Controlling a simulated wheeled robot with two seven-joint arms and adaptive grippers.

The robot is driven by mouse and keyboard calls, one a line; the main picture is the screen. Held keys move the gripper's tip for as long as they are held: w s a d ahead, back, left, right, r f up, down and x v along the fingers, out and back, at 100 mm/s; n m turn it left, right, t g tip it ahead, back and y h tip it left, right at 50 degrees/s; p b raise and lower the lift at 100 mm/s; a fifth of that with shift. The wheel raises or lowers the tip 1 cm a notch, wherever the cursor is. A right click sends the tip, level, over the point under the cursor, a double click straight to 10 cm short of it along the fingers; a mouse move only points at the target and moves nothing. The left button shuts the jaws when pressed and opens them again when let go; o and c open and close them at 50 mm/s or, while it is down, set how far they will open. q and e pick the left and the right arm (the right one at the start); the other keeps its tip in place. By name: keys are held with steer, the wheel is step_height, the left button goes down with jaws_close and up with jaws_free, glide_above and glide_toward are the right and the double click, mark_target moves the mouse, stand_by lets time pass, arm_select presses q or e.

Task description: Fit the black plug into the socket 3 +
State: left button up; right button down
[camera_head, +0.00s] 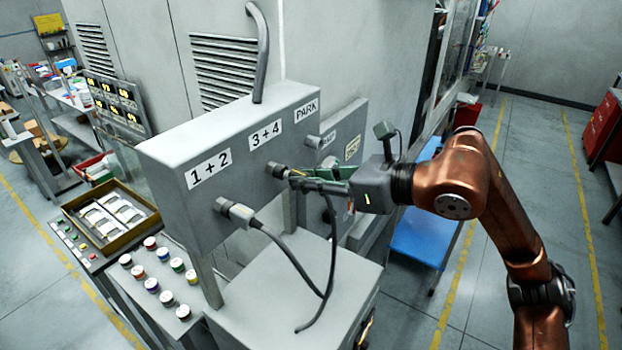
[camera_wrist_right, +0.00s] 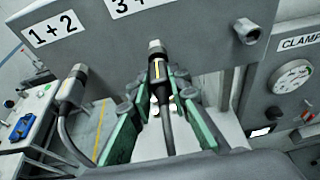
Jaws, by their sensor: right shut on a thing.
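The black plug (camera_wrist_right: 158,70) is between the green fingers of my right gripper (camera_wrist_right: 157,98), which is shut on it. Its cable runs back from the gripper and hangs down in the head view. The plug points at the grey socket (camera_head: 276,169) under the "3 + 4" label (camera_head: 266,134) on the grey box. Plug and socket look in line and very close or meeting; I cannot tell how deep the plug sits. My right gripper (camera_head: 306,181) hides part of it in the head view. My left gripper is out of view.
A grey plug (camera_head: 236,211) with a cable sits at the "1 + 2" socket, left of my gripper. The "PARK" socket (camera_wrist_right: 247,30) on the right is empty. A grey cabinet top (camera_head: 270,290) lies below. A panel with a gauge (camera_wrist_right: 291,76) stands at right.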

steer(key=shift+w+a, duration=0.5)
steer(key=shift+a, duration=0.25)
steer(key=c, duration=2.2)
jaws_free()
steer(key=shift+c, duration=0.2)
steer(key=o, duration=0.5)
steer(key=shift+w+a, duration=0.1)
steer(key=shift+a, duration=0.1)
steer(key=shift+d, duration=0.15)
steer(key=shift+d, duration=0.1)
steer(key=v, duration=1.2)
